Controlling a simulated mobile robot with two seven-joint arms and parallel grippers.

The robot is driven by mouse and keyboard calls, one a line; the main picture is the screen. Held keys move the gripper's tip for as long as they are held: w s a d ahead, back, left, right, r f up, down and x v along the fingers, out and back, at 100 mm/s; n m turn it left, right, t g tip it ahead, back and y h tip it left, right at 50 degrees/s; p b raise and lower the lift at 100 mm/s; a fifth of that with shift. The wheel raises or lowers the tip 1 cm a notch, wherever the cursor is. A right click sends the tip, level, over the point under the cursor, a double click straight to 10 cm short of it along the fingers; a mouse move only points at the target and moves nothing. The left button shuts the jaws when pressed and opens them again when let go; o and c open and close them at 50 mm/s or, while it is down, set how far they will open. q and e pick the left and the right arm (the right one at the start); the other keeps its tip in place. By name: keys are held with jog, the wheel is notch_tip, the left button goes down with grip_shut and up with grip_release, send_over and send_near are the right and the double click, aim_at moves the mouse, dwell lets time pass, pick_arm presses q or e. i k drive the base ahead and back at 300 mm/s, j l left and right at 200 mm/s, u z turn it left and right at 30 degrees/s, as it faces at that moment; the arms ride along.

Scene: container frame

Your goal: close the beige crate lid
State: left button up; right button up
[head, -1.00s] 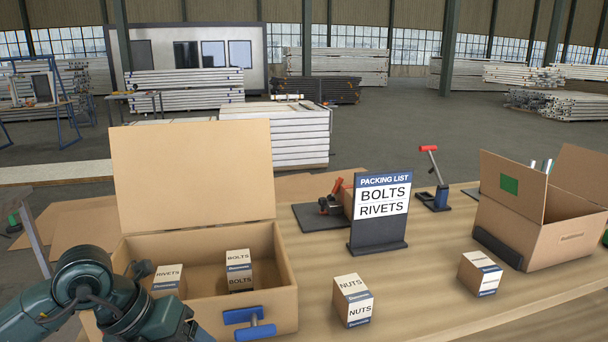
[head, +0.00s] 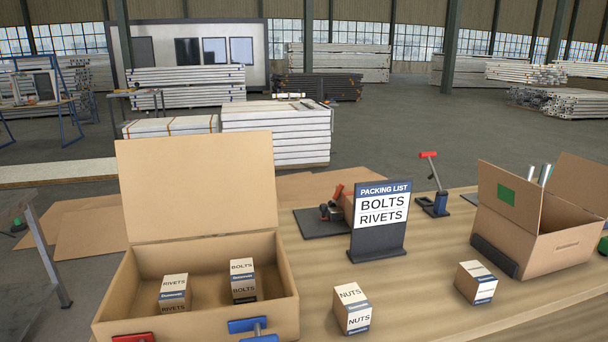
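The beige crate (head: 283,305) stands open at the front left of the table. Its lid (head: 197,187) stands nearly upright along the back edge, leaning slightly back. A blue T-shaped handle (head: 254,325) and a red handle (head: 133,338) show at the crate's front, partly cut off by the picture's lower edge. Neither of my grippers is in view.
A packing list sign (head: 381,215) reading bolts and rivets stands right of the crate. Two loose boxes, one marked nuts (head: 352,308) and another (head: 476,282), sit on the table (head: 420,290). An open cardboard box (head: 535,235) stands at the right. A red-handled tool (head: 433,185) stands behind.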

aim_at(180, 186)
jog(key=u, duration=2.55)
jog(key=i+j+u, duration=0.3)
jog(key=i+u, duration=0.3)
jog(key=i+l+z, duration=0.1)
jog(key=i+z, duration=0.7)
jog(key=i+j+z, duration=0.15)
jog(key=i+z, duration=0.3)
jog(key=i+l+z, duration=0.1)
jog(key=i+z, duration=0.6)
jog(key=i, duration=0.15)
jog(key=i+j+z, duration=0.15)
jog(key=i+z, duration=0.5)
jog(key=i, duration=1.4)
jog(key=i+j+z, duration=0.1)
jog(key=i+z, duration=0.3)
jog(key=i+j+z, duration=0.35)
jog(key=i, duration=0.2)
jog(key=z, duration=1.8)
